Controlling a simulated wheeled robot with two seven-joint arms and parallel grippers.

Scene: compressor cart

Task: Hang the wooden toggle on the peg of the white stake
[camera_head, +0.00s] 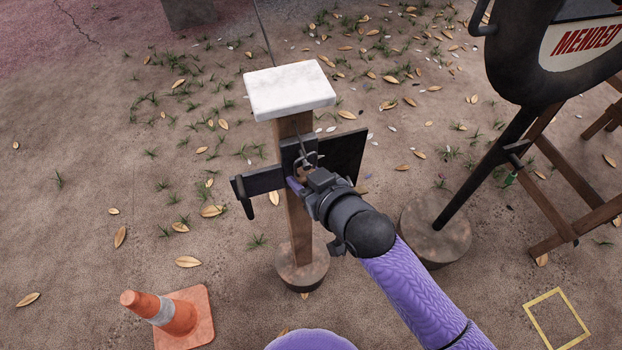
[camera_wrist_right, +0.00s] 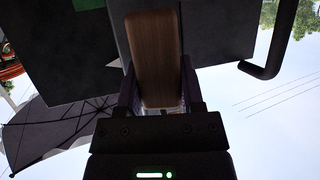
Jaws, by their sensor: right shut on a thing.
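The stake (camera_head: 295,225) is a wooden post with a white cap (camera_head: 290,88), upright on a round base. Dark plates cross it below the cap, and a short black rod (camera_head: 244,197) sits at their left end. A bent black rod (camera_wrist_right: 265,68) also shows in the right wrist view; I cannot tell which part is the peg. My right gripper (camera_head: 299,181) is at the front of the plates, shut on the wooden toggle (camera_wrist_right: 155,60), a brown block between its fingers. In the head view the gripper mostly hides the toggle; contact with the stake is unclear. My left gripper is out of view.
A dark pole on a round base (camera_head: 436,230) and a wooden trestle (camera_head: 565,190) stand at right, under a dark rounded body marked MENDED (camera_head: 585,40). The leaf-strewn ground at left is open.

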